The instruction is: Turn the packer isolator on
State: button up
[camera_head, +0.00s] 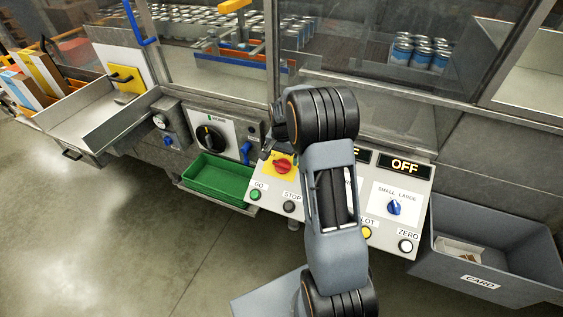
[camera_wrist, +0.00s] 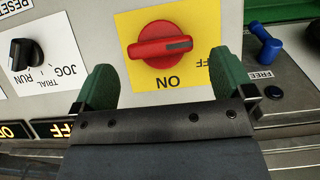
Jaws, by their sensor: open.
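The packer isolator is a red rotary knob (camera_wrist: 160,44) on a yellow plate (camera_wrist: 135,80). The wrist view shows its labels upside down: ON below the knob, and OFF at the right, partly hidden by a finger. The knob's handle lies level, with its dark mark pointing right, toward the OFF side. The knob (camera_head: 283,167) also shows in the head view, on the sloped panel left of my arm. My gripper (camera_wrist: 162,62) is open, with one green fingertip on each side of the knob's lower part. I see no clear contact.
A black JOG/TRIAL/RUN selector (camera_wrist: 22,55) and a blue lever (camera_wrist: 265,42) flank the plate in the wrist view. In the head view, a green tray (camera_head: 218,180) sits left and a grey card bin (camera_head: 500,262) right. My arm hides the panel's middle.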

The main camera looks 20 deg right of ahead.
aim_at(282, 162)
jog(key=shift+f, duration=1.9)
jog(key=shift+c, duration=0.4)
jog(key=c, duration=0.8)
